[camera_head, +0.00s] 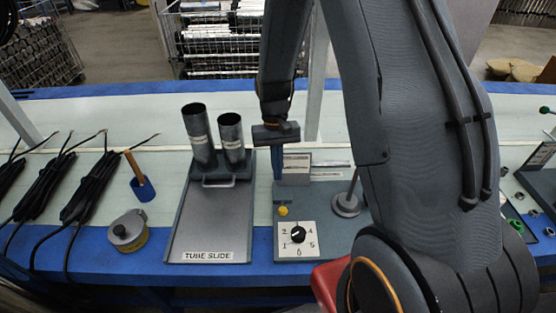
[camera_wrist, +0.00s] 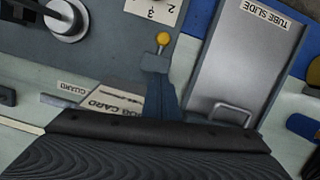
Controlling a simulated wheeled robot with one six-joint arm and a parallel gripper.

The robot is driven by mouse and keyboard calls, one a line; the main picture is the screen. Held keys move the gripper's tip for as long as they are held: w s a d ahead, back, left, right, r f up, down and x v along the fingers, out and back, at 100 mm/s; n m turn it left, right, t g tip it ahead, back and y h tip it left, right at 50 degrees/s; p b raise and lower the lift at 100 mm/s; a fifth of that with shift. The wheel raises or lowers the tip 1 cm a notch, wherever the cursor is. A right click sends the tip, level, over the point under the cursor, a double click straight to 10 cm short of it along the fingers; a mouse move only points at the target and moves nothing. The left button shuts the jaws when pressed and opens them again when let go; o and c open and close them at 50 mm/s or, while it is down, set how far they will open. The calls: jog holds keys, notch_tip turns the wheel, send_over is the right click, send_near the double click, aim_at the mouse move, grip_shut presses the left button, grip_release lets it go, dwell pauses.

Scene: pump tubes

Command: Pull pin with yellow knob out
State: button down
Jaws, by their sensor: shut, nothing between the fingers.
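The yellow knob (camera_head: 283,211) is a small ball on the grey panel, just above the white numbered dial plate (camera_head: 298,240). In the wrist view the yellow knob (camera_wrist: 162,38) tops a short thin pin that runs into a small grey block (camera_wrist: 155,63). My gripper (camera_head: 278,178) points down over the panel, behind the knob in the head view. In the wrist view my gripper (camera_wrist: 158,78) has its blue fingers together and empty. Their tips appear close to the grey block and partly overlap it. They are apart from the knob; I cannot tell their height.
The tube slide (camera_head: 210,225) with two upright dark tubes stands left of the panel. A round post base (camera_head: 347,205) is to the right. A job card stand (camera_head: 297,165) is behind my fingers.

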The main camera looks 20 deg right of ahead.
aim_at(282, 208)
jog(key=x, duration=0.3)
jog(key=shift+s+f, duration=0.2)
jog(key=shift+f, duration=0.05)
jog(key=shift+s+a+f+p, duration=0.1)
jog(key=shift+s+f+p, duration=0.2)
jog(key=shift+s, duration=0.2)
jog(key=shift+s+a+f+p, duration=0.1)
jog(key=shift+s+f+p, duration=0.15)
jog(key=shift+s, duration=0.3)
jog(key=shift+s+f, duration=0.4)
jog(key=shift+s, duration=0.35)
jog(key=shift+s+a+p, duration=0.2)
jog(key=shift+s+p, duration=0.15)
jog(key=shift+s, duration=0.2)
jog(key=shift+s+a+p, duration=0.2)
jog(key=shift+s+p, duration=0.15)
jog(key=shift+s, duration=0.25)
jog(key=shift+f, duration=0.15)
jog(key=shift+s, duration=0.1)
